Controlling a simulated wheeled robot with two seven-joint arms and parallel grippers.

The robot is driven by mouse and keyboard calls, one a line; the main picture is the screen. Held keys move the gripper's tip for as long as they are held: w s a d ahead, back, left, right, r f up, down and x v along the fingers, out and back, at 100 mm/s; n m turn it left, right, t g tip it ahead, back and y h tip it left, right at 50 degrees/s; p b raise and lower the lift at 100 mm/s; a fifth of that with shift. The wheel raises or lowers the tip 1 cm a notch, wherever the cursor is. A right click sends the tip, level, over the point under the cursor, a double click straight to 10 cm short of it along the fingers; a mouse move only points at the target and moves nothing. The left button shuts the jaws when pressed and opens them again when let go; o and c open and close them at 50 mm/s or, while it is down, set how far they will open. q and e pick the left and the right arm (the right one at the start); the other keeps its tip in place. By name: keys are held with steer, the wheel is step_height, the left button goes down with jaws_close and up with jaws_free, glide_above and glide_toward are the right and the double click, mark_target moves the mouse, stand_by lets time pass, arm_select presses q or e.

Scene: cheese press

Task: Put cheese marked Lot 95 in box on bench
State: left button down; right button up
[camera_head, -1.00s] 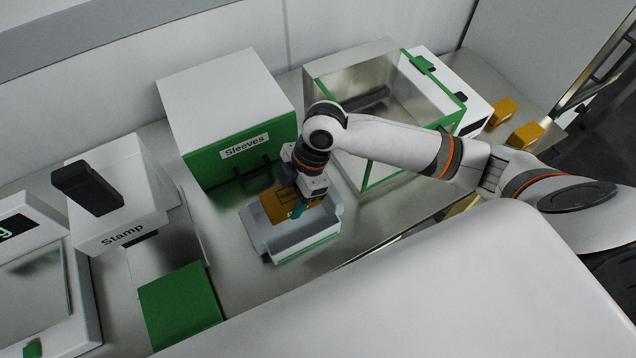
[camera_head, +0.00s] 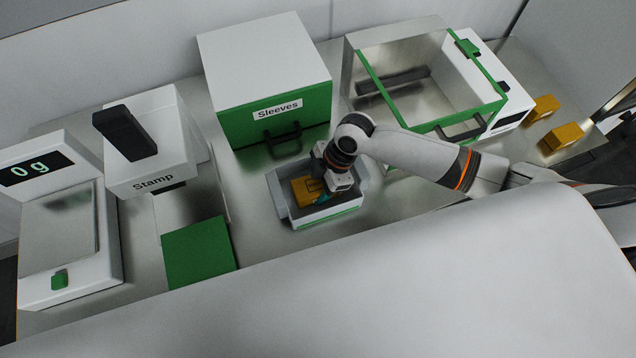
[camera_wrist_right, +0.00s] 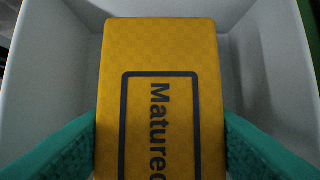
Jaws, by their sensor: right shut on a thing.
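The cheese (camera_head: 303,190) is a yellow-orange block at the box on the bench, and the box (camera_head: 355,203) is an open grey-white tray with a green strip at its front. In the right wrist view the cheese (camera_wrist_right: 160,50) shows a dark frame and the word "Matured"; no lot number can be read. My right gripper (camera_head: 322,194) reaches down into the box and is shut on the cheese, with a teal finger (camera_wrist_right: 60,150) on each side. The box walls (camera_wrist_right: 50,60) surround the cheese in that view. My left gripper is not in view.
A Sleeves cabinet (camera_head: 265,70) stands behind the box, and a clear-sided case (camera_head: 425,75) is at its right. A stamp machine (camera_head: 150,140), green pad (camera_head: 198,252) and scale reading 0 g (camera_head: 70,240) are left. Two more yellow blocks (camera_head: 562,138) lie far right.

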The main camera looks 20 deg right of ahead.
steer(key=shift+f, duration=0.1)
steer(key=o, duration=1.2)
steer(key=v, duration=1.2)
